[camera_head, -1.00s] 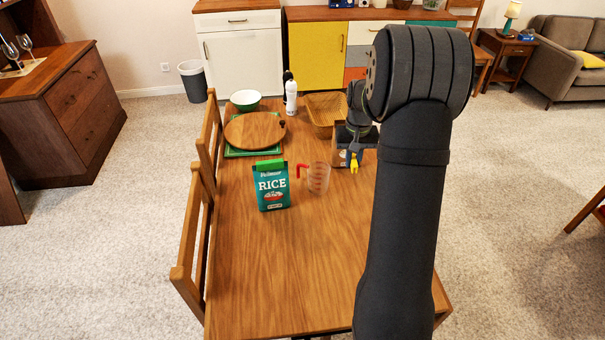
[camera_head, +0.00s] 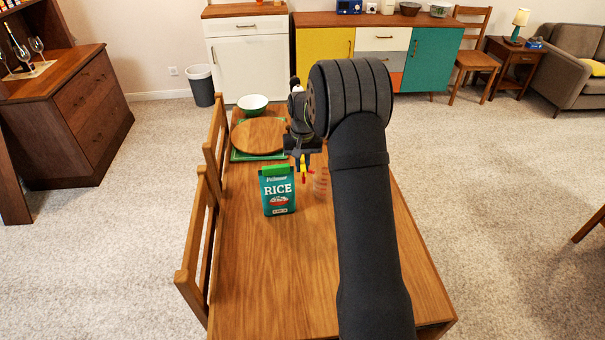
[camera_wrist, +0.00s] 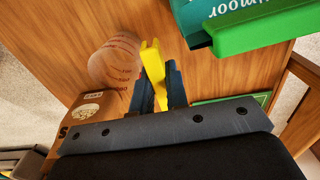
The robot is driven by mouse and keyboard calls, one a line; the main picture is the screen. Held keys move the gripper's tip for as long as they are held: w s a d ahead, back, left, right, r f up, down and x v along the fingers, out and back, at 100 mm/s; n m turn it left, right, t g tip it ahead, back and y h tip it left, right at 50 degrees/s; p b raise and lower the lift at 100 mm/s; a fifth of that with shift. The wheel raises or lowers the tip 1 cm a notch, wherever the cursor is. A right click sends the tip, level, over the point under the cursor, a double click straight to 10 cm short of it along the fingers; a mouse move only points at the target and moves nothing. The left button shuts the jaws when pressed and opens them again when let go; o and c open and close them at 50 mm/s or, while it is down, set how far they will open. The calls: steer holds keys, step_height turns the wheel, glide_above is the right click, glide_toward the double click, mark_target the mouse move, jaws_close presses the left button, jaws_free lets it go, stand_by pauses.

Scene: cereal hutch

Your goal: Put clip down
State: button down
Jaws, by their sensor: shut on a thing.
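My gripper (camera_head: 303,155) is shut on a yellow clip (camera_head: 303,166) and holds it above the wooden table. In the wrist view, the clip (camera_wrist: 152,66) sticks out from between the dark fingers (camera_wrist: 159,88). A teal rice bag (camera_head: 278,195) with a bright green top stands upright on the table, just left of and nearer than my gripper. It also shows at the upper right of the wrist view (camera_wrist: 268,28), apart from the clip. A clear measuring cup (camera_head: 321,186) stands right of the bag, close to the clip in the picture and partly hidden by my arm.
A round wooden board (camera_head: 260,136) lies on a green tray (camera_head: 236,155) at the table's far left, with a green bowl (camera_head: 252,104) behind. A brown box (camera_wrist: 92,108) shows in the wrist view. The near table (camera_head: 270,270) is clear. Chairs (camera_head: 190,265) line the left side.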

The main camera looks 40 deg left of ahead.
mark_target(303, 162)
steer(key=shift+f, duration=2.05)
steer(key=shift+f, duration=0.1)
steer(key=shift+f, duration=0.4)
steer(key=shift+f, duration=0.1)
steer(key=c, duration=1.4)
jaws_free()
steer(key=shift+c, duration=0.2)
step_height(303, 162, up, 13)
steer(key=shift+r, duration=0.15)
